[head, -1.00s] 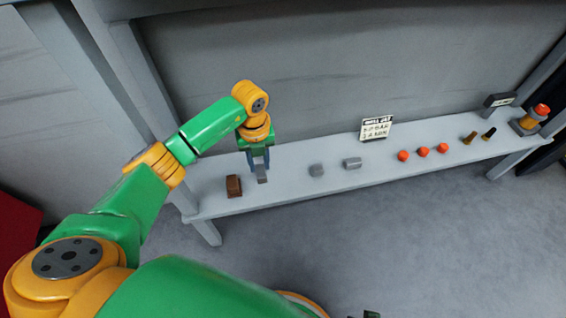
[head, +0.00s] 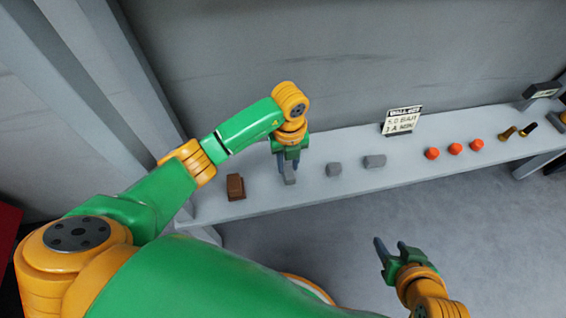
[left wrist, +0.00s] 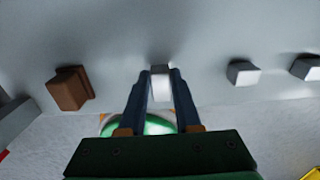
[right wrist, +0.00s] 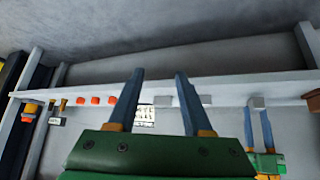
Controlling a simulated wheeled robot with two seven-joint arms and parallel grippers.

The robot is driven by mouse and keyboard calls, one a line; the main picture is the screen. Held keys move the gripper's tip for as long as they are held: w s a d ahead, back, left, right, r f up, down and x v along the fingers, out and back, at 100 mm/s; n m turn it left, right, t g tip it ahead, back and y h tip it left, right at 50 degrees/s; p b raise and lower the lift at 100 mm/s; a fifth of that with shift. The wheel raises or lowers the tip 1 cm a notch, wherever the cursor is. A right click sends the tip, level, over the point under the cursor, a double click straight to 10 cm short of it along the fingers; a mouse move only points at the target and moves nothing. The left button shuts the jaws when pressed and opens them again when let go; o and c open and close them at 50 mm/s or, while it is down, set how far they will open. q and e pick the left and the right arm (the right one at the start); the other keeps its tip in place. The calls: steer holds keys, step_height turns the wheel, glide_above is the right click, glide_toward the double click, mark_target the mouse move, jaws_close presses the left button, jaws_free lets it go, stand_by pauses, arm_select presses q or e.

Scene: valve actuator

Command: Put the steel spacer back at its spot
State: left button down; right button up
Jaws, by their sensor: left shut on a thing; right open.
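My left gripper (head: 288,174) is shut on a small grey block, which looks like the steel spacer (head: 290,180). It is over the shelf between a brown block and two grey blocks. The left wrist view shows the spacer (left wrist: 161,84) between the left fingertips (left wrist: 160,76). I cannot tell whether it touches the shelf. The right wrist view also shows the spacer (right wrist: 258,102) in the left gripper. My right gripper (head: 390,243) is open and empty, in front of the shelf; its spread fingers show in the right wrist view (right wrist: 160,74). No spot marking is visible.
On the shelf (head: 320,194) are the brown block (head: 236,187), two grey blocks (head: 334,170) (head: 374,161), several orange knobs (head: 455,148), and brass and dark pins (head: 508,132). A lettered sign (head: 402,121) stands behind. Bare shelf surrounds the spacer.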

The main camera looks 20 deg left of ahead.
arm_select(q)
steer(key=shift+f+b, duration=0.3)
steer(key=shift+f, duration=0.15)
arm_select(e)
steer(key=w+a+r+t+y, duration=0.1)
steer(key=w+a+r+t, duration=0.1)
steer(key=w+r+t, duration=0.1)
steer(key=shift+w+a+r+t, duration=0.3)
steer(key=shift+w+r, duration=0.5)
steer(key=shift+w, duration=0.35)
arm_select(q)
steer(key=shift+f, duration=0.1)
arm_select(e)
steer(key=shift+w+r, duration=0.2)
steer(key=shift+r, duration=0.05)
arm_select(q)
steer(key=c, duration=0.6)
jaws_free()
arm_select(e)
steer(key=shift+r+t, duration=0.15)
steer(key=shift+t, duration=0.15)
